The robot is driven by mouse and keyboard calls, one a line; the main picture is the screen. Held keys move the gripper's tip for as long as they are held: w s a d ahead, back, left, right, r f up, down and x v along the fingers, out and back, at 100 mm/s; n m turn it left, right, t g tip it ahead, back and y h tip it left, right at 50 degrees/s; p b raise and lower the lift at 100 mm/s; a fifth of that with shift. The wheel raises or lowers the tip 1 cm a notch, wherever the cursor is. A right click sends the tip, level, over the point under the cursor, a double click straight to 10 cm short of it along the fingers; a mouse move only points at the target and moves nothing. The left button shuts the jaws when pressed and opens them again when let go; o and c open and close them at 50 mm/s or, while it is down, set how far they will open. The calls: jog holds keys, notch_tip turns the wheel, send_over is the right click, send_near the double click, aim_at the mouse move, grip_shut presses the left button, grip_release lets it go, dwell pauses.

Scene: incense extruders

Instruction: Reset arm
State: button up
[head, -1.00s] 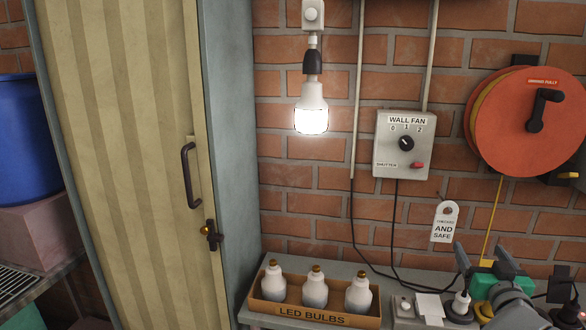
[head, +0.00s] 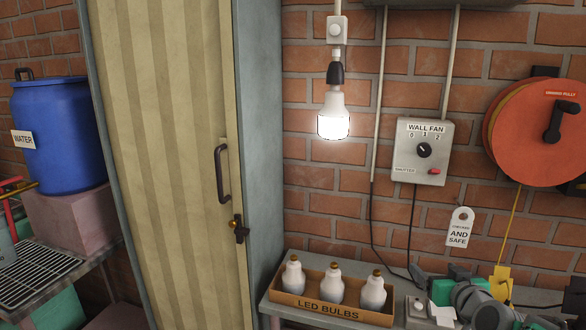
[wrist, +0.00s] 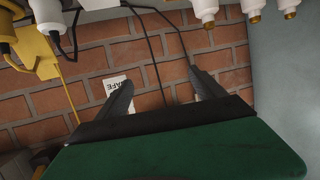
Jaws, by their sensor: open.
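My gripper (wrist: 160,88) shows in the wrist view with its two dark fingers spread apart and nothing between them. Its wide green body fills the bottom of that view. Brick wall and black cables show beyond the fingers, and the left finger partly covers the white safety tag (wrist: 115,80). In the head view my arm and gripper are at the lower right, above the shelf and below the hanging tag (head: 460,228); the fingertips are hard to make out there.
An LED bulbs box (head: 332,296) holds 3 bulbs on the shelf. A lit bulb (head: 334,118) hangs above. A wall fan switch box (head: 420,150) and a red reel (head: 540,125) are on the brick wall. A tall cabinet (head: 165,150) and blue water barrel (head: 60,140) stand left.

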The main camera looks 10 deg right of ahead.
jog(key=w+a+f+n+g+y+p, duration=0.2)
jog(key=a+n+g+y+p, duration=0.15)
jog(key=a, duration=1.35)
jog(key=s+a+f+g+p, duration=0.1)
jog(key=s+a+g+p, duration=0.2)
jog(key=s+a+g, duration=0.4)
jog(key=s+a, duration=0.7)
jog(key=a, duration=0.1)
jog(key=shift+a+f, duration=0.2)
